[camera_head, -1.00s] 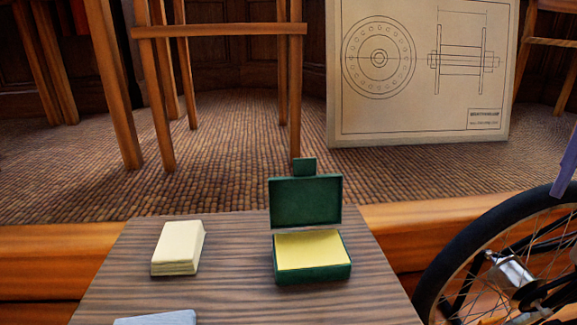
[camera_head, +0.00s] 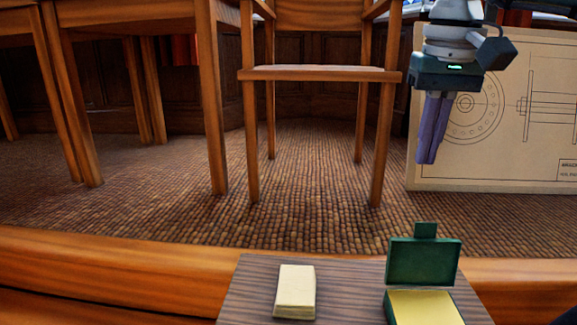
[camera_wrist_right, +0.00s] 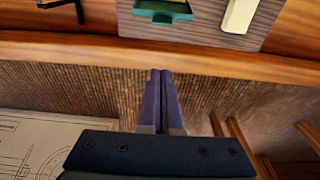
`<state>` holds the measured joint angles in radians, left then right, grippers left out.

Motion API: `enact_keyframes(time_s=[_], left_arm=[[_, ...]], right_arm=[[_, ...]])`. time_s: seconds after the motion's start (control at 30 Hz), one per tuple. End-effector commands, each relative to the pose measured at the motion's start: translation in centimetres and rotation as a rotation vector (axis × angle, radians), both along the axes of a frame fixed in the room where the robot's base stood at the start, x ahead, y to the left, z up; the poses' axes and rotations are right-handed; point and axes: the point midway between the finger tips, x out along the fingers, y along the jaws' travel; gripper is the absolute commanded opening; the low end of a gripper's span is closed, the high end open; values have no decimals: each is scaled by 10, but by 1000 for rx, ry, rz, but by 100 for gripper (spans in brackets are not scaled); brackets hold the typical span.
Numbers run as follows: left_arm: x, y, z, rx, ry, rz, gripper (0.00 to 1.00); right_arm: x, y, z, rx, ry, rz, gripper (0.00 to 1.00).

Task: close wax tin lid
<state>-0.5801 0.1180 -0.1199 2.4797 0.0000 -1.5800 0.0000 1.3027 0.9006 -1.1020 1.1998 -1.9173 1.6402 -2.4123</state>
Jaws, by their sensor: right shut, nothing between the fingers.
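The wax tin (camera_head: 424,307) is a green box with yellow wax inside, on the striped wooden table at the lower right of the head view. Its green lid (camera_head: 423,262) stands upright at the back edge, open, with a small tab on top. The tin also shows at the top of the right wrist view (camera_wrist_right: 163,10), partly cut off. My right gripper (camera_head: 426,160) hangs above and behind the tin, fingers down, shut and empty. Its purple fingers lie together in the wrist view (camera_wrist_right: 160,80). My left gripper is out of view.
A cream block (camera_head: 295,292) lies on the table (camera_head: 345,290) left of the tin. A wooden chair (camera_head: 320,75) stands behind on the carpet. A drawing board (camera_head: 530,130) leans behind the gripper. A wooden step edge (camera_head: 150,270) runs behind the table.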

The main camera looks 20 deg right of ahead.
Motion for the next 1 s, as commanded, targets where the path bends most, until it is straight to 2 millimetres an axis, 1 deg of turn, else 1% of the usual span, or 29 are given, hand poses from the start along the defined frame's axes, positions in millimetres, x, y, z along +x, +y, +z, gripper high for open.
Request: enact_keyframes(time_s=[0.03,0.17,0.47,0.5,0.53,0.8,1.0], left_arm=[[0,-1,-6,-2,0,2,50],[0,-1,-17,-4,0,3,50],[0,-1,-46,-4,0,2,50],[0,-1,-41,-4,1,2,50],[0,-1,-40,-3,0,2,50],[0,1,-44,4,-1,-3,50],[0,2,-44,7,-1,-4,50]], right_arm=[[1,0,-10,0,2,0,0],[3,-1,-36,1,4,0,0],[11,-6,-103,1,4,-1,0],[7,-4,-94,1,0,2,0],[4,-2,-92,0,-1,3,0],[-16,9,-87,0,0,1,0],[-23,13,-85,1,1,-1,0]])
